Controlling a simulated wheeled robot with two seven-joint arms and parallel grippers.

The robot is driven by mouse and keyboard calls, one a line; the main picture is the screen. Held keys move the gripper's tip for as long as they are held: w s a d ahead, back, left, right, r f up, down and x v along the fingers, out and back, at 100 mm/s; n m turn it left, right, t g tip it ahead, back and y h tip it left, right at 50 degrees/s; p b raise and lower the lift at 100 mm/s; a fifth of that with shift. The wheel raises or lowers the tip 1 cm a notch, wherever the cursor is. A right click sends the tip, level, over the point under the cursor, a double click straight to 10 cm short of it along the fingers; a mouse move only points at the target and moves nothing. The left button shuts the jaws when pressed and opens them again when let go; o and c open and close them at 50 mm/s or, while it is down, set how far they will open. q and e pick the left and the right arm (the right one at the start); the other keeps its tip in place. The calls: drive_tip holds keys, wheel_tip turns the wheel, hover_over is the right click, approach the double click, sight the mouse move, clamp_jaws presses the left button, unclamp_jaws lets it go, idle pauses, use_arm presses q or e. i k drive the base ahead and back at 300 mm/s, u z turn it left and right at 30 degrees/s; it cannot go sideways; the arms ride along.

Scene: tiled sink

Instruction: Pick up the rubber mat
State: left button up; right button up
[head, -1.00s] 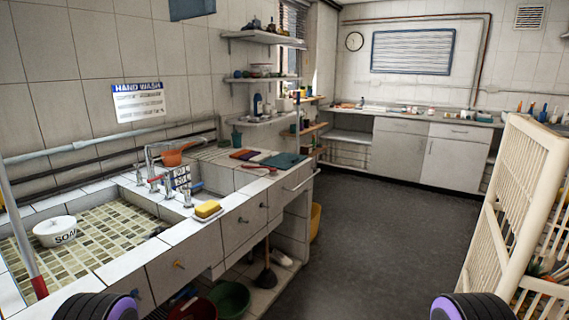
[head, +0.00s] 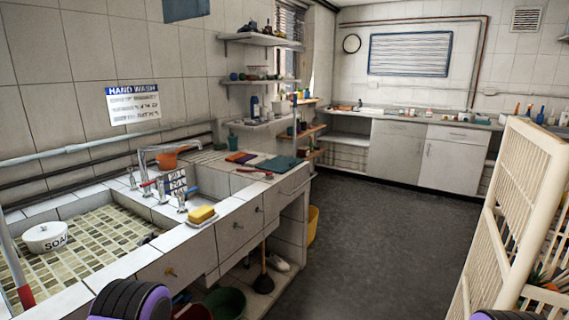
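A grid of pale and olive squares (head: 95,243) covers the floor of the large sink at the left. I cannot tell whether it is the rubber mat or fixed tiling. A teal flat item (head: 280,164) lies on the counter beyond the taps, beside small orange and purple flat pieces (head: 240,157); I cannot tell its material. Only a black and purple rounded part of each of my arms shows at the bottom edge, one at left and one at right. Neither gripper is in view, and nothing held is visible.
A white soap bowl (head: 46,237) sits on the grid in the sink. Taps (head: 160,160), a yellow sponge (head: 202,214) and an orange pan (head: 170,158) are along the counter. A cream rack (head: 515,215) stands at right. The dark floor (head: 370,225) between is clear.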

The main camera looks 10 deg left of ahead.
sight(279, 165)
drive_tip(key=z, duration=0.05)
drive_tip(key=i, duration=1.6)
drive_tip(key=z, duration=0.55)
drive_tip(key=i, duration=1.75)
drive_tip(key=u, duration=1.45)
